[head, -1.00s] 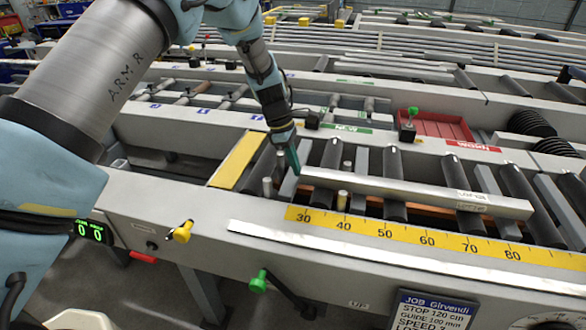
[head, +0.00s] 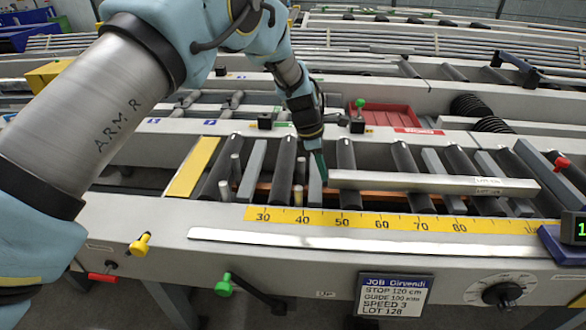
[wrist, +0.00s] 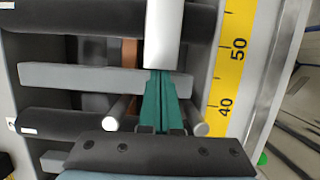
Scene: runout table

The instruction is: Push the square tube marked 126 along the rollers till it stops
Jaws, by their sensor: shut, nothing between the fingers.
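The square tube (head: 420,182) is a long silvery bar lying along the scale on the rollers (head: 405,165). A small label (head: 488,181) sits near its right end, too small to read. My gripper (head: 322,168) is shut, its green fingers pointing down at the tube's left end. In the wrist view the shut green fingers (wrist: 163,105) line up with the near end of the tube (wrist: 164,40) and appear to touch it. That end lies near the 45 to 50 stretch of the yellow scale (head: 380,222).
A job sign (head: 393,295) on the front reads stop 120 cm. A blue unit with a green display (head: 578,228) and a red knob (head: 562,163) stand at the right. Short upright pins (head: 298,194) flank my fingers. A red tray (head: 385,118) lies behind.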

